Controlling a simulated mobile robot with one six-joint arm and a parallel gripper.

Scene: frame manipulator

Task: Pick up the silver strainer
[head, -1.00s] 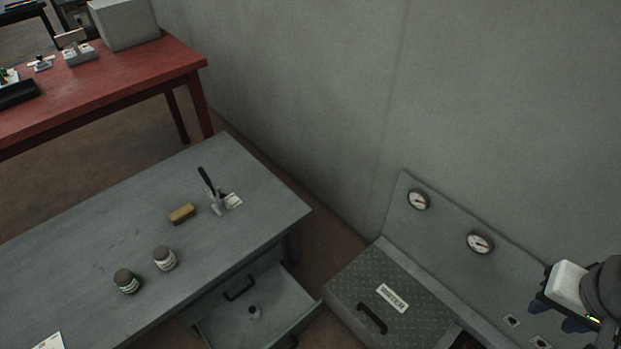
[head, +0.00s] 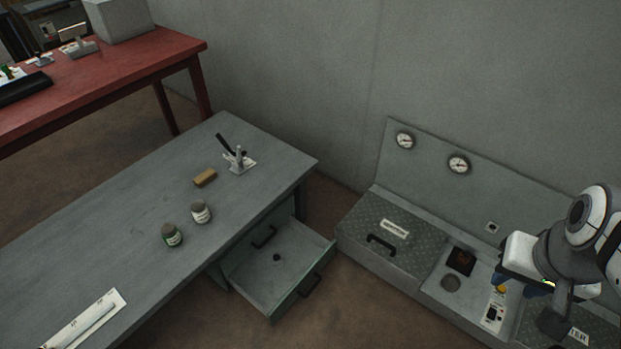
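I cannot pick out a silver strainer with certainty. My gripper (head: 522,287) is at the right, over this bench and to the right of the disc. Its blue fingers look apart with nothing seen between them. My own arm hides part of the bench there.
A grey table (head: 130,215) holds two jars, a brown block and a small stand. Its drawer (head: 262,290) is open, with a small dark object inside. The bench has a closed hatch (head: 415,250) and two gauges. A red table (head: 150,65) stands behind. Floor between is clear.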

